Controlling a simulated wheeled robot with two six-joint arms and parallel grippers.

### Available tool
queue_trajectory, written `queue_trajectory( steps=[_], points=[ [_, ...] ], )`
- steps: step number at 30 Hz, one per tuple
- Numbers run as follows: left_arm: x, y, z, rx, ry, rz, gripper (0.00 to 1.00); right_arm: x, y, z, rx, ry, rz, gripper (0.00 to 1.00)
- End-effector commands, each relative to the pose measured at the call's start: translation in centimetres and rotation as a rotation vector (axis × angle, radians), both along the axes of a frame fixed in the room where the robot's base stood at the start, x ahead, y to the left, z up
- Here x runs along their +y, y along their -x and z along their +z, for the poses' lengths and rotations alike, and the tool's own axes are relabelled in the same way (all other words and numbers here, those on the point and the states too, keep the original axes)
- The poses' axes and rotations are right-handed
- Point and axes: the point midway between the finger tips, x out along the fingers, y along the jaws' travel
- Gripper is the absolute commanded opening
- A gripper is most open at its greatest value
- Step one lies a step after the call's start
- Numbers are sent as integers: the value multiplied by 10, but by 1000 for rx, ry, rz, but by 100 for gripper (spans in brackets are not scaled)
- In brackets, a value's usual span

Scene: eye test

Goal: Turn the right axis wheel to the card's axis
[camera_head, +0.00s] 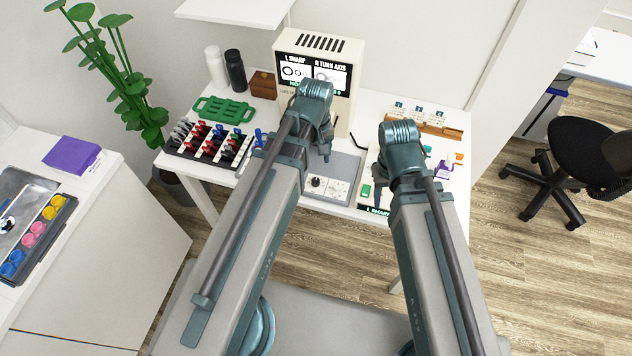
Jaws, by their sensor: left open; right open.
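The cream display box (344,48) stands at the back of the white table. Its screen (330,76) has two panels headed "L SHARP" and "R TURN AXIS", with ring drawings. A card (376,209) marked "L SHARP" lies at the front edge, partly behind my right arm. I cannot make out the right axis wheel; my arms cover much of the middle. My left gripper (326,153) hangs in front of the box, open, with nothing seen in it. My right gripper (379,190) points down over the card's area, open, its tips small and partly hidden.
A grey panel (345,165) with a black knob (316,182) lies between my arms. A rack of coloured lens handles (205,143) and a green tray (224,109) are on the left. Bottles (235,70), a wooden box (263,84) and a wooden card holder (440,128) stand behind.

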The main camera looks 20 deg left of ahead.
Motion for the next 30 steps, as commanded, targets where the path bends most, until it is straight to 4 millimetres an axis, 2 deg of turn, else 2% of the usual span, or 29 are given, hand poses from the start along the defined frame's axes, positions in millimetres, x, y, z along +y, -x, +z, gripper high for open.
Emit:
queue_trajectory(
  steps=[1,3,18,22,30],
  points=[
    [0,0,-15,0,0,0,62,0,0,-15,0,0,0,50],
    [0,0,-26,0,0,-1,62,0,0,-25,0,0,0,50],
    [0,0,-92,0,0,-1,62,0,0,-93,0,0,0,50],
    [0,0,-99,0,0,-1,62,0,0,-99,0,0,0,50],
    [0,0,-99,0,0,-1,62,0,0,-99,0,0,0,50]
  ],
)
